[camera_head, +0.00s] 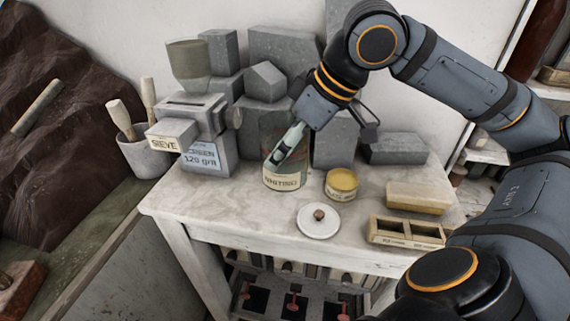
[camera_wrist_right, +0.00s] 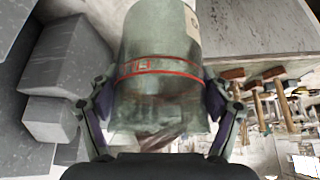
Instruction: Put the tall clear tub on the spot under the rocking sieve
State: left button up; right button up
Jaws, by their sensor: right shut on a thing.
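The tall clear tub (camera_head: 282,181), with a label reading WHITING, is at the middle of the marble-topped table. My right gripper (camera_head: 287,147) is shut on it from above. In the right wrist view the tub (camera_wrist_right: 160,45) has a red band and sits between the two fingers of the gripper (camera_wrist_right: 160,112). I cannot tell whether its base touches the table. The grey rocking sieve (camera_head: 190,115), marked SIEVE, stands left of the tub with a hopper on top. I cannot make out the spot under it. My left gripper is not in view.
A white lid (camera_head: 319,222) with a brown knob and a yellow-topped jar (camera_head: 341,184) stand right of the tub. Grey plaster blocks (camera_head: 285,50) crowd the back. The front-left tabletop (camera_head: 215,205) is clear.

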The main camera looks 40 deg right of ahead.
jog(key=w+d+f+p, duration=0.1)
jog(key=w+f+p, duration=0.2)
jog(key=w+d+f+p, duration=0.1)
jog(key=w+f+p, duration=0.2)
jog(key=f+p, duration=0.1)
jog(key=w+f+p, duration=0.4)
jog(key=shift+d, duration=0.4)
jog(key=shift+w+f, duration=0.2)
jog(key=shift+f, duration=0.05)
jog(key=shift+s, duration=0.1)
jog(key=shift+f, duration=0.2)
jog(key=o, duration=1.3)
